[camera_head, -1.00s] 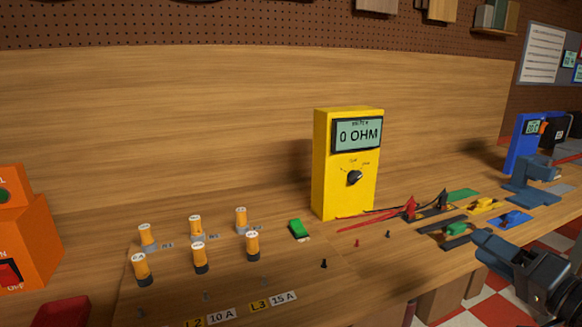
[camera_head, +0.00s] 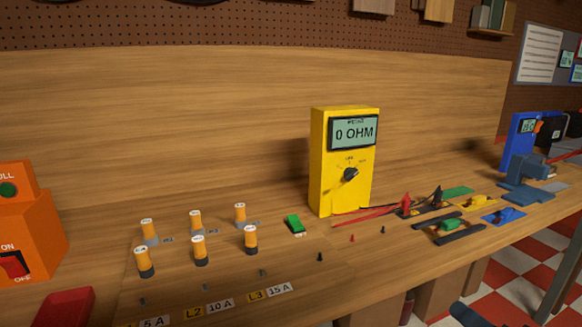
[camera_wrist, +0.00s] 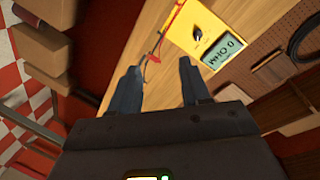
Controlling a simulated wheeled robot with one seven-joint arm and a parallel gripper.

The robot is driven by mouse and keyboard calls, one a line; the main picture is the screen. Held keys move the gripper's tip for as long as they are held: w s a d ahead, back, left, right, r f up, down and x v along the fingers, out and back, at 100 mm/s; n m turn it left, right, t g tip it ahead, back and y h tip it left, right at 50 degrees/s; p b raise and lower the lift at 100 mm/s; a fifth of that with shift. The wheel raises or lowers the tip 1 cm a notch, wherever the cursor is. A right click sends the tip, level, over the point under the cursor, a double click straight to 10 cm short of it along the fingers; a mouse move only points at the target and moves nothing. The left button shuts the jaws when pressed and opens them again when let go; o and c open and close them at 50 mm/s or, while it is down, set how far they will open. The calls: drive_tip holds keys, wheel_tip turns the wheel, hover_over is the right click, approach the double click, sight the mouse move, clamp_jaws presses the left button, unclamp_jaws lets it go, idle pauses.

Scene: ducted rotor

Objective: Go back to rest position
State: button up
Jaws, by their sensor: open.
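My gripper (camera_wrist: 158,85) shows in the wrist view with its two dark fingers apart and nothing between them. The wooden bench top lies beyond the fingers. In the head view only a small dark part of my arm shows at the bottom right edge; the fingers are out of that view. The yellow multimeter (camera_head: 343,195) stands upright on the bench and reads 0 OHM. It also shows in the wrist view (camera_wrist: 195,45), tilted in the picture, beyond the fingertips.
Several orange fuses (camera_head: 198,246) stand on the bench at the left. An orange switch box (camera_head: 35,225) is at the left edge. Red and black probes (camera_head: 405,205) and coloured clips (camera_head: 452,225) lie right of the meter. A blue vise (camera_head: 530,170) is farther right. Checkered floor (camera_head: 495,290) lies in front.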

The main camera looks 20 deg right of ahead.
drive_tip(key=s+a+f+n+g+h, duration=0.15)
drive_tip(key=s+a+f+n, duration=0.35)
drive_tip(key=s+a, duration=0.55)
drive_tip(key=s+a+r+n+y, duration=0.3)
drive_tip(key=s+a, duration=0.5)
drive_tip(key=s, duration=0.6)
drive_tip(key=r+n, duration=0.1)
drive_tip(key=n, duration=0.1)
drive_tip(key=shift+s+a+r+n, duration=0.2)
drive_tip(key=shift+s+n, duration=0.1)
drive_tip(key=shift+s, duration=0.1)
